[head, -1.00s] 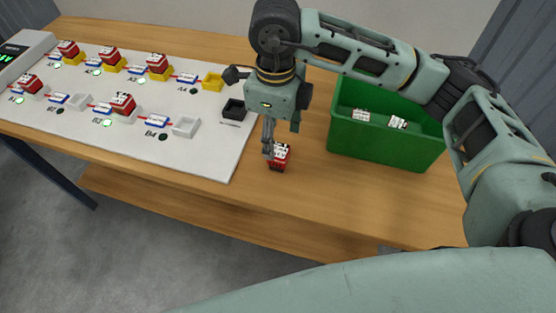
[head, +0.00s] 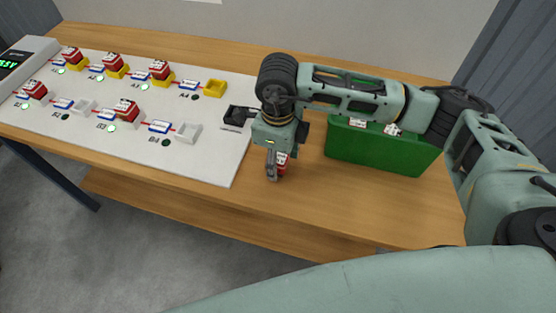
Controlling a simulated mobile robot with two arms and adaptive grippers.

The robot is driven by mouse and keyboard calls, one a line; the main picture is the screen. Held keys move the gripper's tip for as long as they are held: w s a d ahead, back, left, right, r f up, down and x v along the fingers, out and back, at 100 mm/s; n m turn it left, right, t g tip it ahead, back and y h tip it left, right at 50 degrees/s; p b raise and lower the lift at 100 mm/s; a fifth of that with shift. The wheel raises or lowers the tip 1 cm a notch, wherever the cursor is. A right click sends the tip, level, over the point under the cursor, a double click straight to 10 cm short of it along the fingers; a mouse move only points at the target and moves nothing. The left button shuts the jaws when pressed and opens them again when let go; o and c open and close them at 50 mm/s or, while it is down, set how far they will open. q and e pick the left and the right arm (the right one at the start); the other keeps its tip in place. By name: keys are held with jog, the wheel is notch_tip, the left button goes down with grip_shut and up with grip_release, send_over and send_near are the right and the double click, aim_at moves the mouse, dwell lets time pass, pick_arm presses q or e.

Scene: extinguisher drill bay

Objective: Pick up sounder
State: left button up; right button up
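A small red sounder (head: 282,164) with a white, dark-marked top sits on the wooden table, just right of the white board's front right corner. My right gripper (head: 275,172) points down over it. One grey finger shows along the sounder's left side, and the gripper body hides part of the sounder's top. The other finger is hidden, so I cannot tell whether the fingers are closed on it. My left gripper is not in view.
The white board (head: 205,160) holds similar red blocks in yellow and white sockets, with some sockets empty. A black socket (head: 234,117) sits near its right edge. A green bin (head: 375,152) with white-topped items stands right of the gripper. Bare table (head: 330,205) lies in front.

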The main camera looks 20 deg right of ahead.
jog(key=c, duration=1)
jog(key=shift+r, duration=0.1)
